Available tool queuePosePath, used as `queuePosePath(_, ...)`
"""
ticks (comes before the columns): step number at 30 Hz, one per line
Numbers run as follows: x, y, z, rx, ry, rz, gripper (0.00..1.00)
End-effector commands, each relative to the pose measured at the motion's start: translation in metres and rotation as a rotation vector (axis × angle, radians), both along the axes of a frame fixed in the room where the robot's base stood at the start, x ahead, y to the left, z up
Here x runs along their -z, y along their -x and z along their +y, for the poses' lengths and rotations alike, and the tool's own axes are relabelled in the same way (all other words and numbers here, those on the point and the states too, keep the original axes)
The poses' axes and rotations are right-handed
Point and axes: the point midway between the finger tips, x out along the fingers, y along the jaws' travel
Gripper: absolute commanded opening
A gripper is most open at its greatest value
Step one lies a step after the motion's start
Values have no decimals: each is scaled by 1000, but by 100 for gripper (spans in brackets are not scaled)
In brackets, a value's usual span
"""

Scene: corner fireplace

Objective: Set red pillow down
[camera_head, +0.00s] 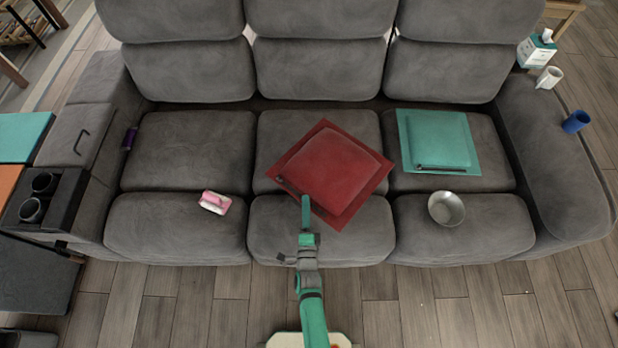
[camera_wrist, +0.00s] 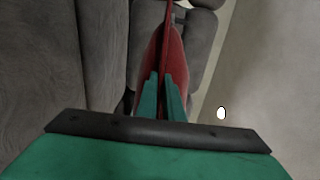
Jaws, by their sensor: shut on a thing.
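The red pillow (camera_head: 331,172) is square with a flat border and shows turned like a diamond over the sofa's middle seat. My gripper (camera_head: 306,203) is at the pillow's near left edge, with my arm reaching up from below. In the wrist view, my gripper (camera_wrist: 163,98) has its two green fingers shut on the edge of the red pillow (camera_wrist: 169,55), which stretches away edge-on between them. Whether the pillow touches the seat cushion or hangs just above it, I cannot tell.
The grey sofa (camera_head: 195,150) has a teal pillow (camera_head: 438,138) and a metal bowl (camera_head: 446,208) on its right seat. A pink item (camera_head: 215,202) lies on the left seat. A white mug (camera_head: 549,77) and blue cup (camera_head: 576,122) are on the right armrest.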

Motion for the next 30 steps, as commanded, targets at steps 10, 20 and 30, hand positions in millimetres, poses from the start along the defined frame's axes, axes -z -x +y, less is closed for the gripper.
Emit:
queuePosePath(10,-8,127,80,-217,9,-2,0)
queuePosePath(20,-16,175,98,-299,0,-5,0)
queuePosePath(30,14,130,51,-302,0,-5,0)
